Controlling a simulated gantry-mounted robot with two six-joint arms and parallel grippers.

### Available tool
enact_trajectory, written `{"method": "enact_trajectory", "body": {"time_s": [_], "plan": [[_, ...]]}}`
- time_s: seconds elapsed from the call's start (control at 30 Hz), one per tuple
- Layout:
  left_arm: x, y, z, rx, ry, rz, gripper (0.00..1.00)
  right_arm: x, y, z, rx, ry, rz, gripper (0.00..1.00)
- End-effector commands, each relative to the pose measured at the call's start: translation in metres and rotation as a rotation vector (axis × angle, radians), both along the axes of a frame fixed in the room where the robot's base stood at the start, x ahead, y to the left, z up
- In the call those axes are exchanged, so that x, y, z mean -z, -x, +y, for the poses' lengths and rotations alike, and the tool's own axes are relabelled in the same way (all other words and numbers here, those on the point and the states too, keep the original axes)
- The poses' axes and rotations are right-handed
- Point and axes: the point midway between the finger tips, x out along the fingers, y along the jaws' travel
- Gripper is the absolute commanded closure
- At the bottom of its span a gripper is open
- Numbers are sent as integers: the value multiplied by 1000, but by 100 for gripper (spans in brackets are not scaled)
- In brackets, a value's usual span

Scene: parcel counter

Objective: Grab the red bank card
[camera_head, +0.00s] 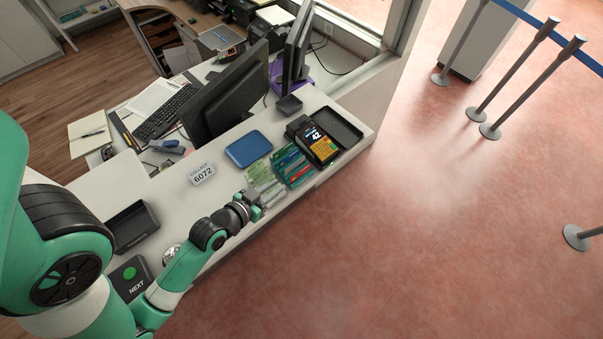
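A row of several flat cards lies near the front edge of the counter (225,150), in green, teal and red. The red bank card (301,175) appears to be the one nearest the counter edge, at the lower end of the row. My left gripper (258,208) is just left of the cards, low over the counter beside some pale green papers (262,177). It is too small to tell whether its fingers are open or shut. It appears apart from the red card. My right gripper is not in view.
A card terminal (318,143) and a dark tray (338,126) stand right of the cards. A blue tray (248,149), a "6072" sign (202,174), a black tray (131,227) and a NEXT button (130,275) are on the counter. Monitors stand behind.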

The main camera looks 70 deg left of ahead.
Motion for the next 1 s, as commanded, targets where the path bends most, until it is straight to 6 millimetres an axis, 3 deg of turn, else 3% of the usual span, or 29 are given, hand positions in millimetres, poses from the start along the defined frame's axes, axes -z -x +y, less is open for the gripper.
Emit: {"method": "enact_trajectory", "body": {"time_s": [0.2, 0.47, 0.73, 1.0], "plan": [[18, -33, 19, 2, -2, -1, 78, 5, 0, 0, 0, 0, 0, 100], [23, -44, 25, 2, -1, -2, 78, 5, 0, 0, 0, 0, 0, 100], [42, -78, 42, 2, -2, -3, 78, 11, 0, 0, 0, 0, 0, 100], [44, -83, 45, 2, -1, -2, 78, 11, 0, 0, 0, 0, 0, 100]]}}
